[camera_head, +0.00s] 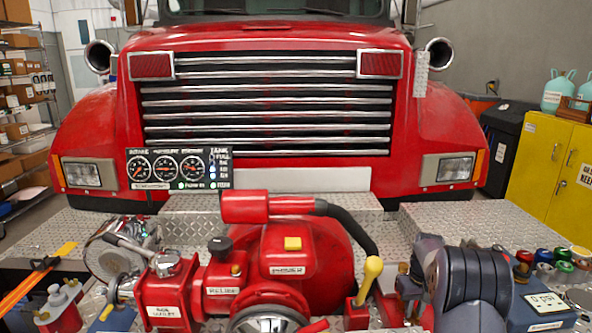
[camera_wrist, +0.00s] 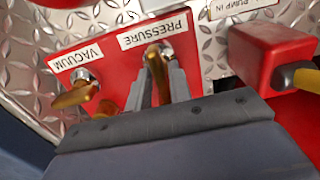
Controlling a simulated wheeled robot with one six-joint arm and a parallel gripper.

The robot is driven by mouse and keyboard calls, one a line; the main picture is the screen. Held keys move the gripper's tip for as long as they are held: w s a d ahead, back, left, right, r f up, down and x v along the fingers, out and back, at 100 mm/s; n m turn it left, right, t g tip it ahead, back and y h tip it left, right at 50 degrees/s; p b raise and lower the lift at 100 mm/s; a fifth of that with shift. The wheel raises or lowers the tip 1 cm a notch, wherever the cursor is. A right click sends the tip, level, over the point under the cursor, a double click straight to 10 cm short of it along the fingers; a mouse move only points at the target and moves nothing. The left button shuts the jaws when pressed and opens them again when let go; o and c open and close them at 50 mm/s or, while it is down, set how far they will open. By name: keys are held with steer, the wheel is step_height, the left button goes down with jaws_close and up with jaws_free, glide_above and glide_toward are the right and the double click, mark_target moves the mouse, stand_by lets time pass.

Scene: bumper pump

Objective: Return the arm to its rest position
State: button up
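In the wrist view, the two grey fingers of my gripper (camera_wrist: 160,84) stand on either side of a brass lever (camera_wrist: 155,62) under the label PRESSURE. The gap between the fingers is narrow. I cannot tell whether they press on the lever or stand just clear of it. In the head view, my dark grey arm shows at the lower right, in front of the pump panel, and my fingertips are hidden.
A second brass lever (camera_wrist: 76,95) labelled VACUUM is close at left. A red block with a yellow handle (camera_wrist: 305,77) is close at right. The red pump (camera_head: 290,250), gauge panel (camera_head: 180,168) and coloured caps (camera_head: 545,256) crowd the bumper. A yellow cabinet (camera_head: 545,165) stands at right.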

steer(key=shift+r, duration=0.15)
stand_by(0.5)
step_height(320, 180, up, 10)
steer(key=r, duration=0.1)
step_height(320, 180, down, 11)
steer(key=shift+r, duration=0.1)
steer(key=m, duration=0.3)
steer(key=shift+m, duration=1.9)
